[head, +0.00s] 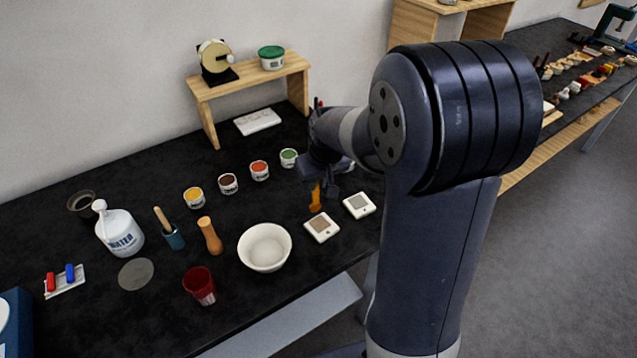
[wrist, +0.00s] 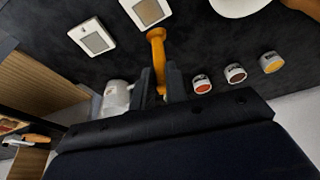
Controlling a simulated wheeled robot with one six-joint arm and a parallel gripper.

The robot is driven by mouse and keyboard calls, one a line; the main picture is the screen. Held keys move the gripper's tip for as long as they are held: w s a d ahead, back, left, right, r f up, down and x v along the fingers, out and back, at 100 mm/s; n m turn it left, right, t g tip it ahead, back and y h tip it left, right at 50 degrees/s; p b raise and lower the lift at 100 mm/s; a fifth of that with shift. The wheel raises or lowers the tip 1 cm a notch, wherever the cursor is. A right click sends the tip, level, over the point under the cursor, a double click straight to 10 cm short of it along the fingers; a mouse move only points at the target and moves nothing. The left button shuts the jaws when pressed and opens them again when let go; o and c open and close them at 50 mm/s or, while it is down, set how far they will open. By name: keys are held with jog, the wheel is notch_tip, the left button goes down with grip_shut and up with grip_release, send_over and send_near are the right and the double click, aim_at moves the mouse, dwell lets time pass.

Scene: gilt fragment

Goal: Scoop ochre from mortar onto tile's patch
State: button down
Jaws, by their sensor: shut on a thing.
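My gripper (head: 318,178) is shut on an orange-yellow tool (head: 315,200), held upright near the tiles. In the wrist view the tool (wrist: 157,50) runs out from between the fingers (wrist: 161,85) to a rounded end. A white tile with a brownish patch (head: 321,228) lies just below the tool in the head view. A second white tile with a grey patch (head: 358,205) lies to its right. A white bowl (head: 265,247), perhaps the mortar, stands to the left of the tiles; I make out no ochre in it. A wooden pestle-like piece (head: 210,236) stands beside the bowl.
Several small paint pots, one of them yellow (head: 194,197), stand in a row behind the bowl. A white mug (wrist: 117,97) is close beside the gripper. A red cup (head: 200,285) and water jug (head: 119,232) stand left. A wooden shelf (head: 250,80) is behind.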

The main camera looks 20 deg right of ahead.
notch_tip(320, 180, up, 4)
jog(key=shift+p, duration=1.2)
jog(key=shift+a+f, duration=0.1)
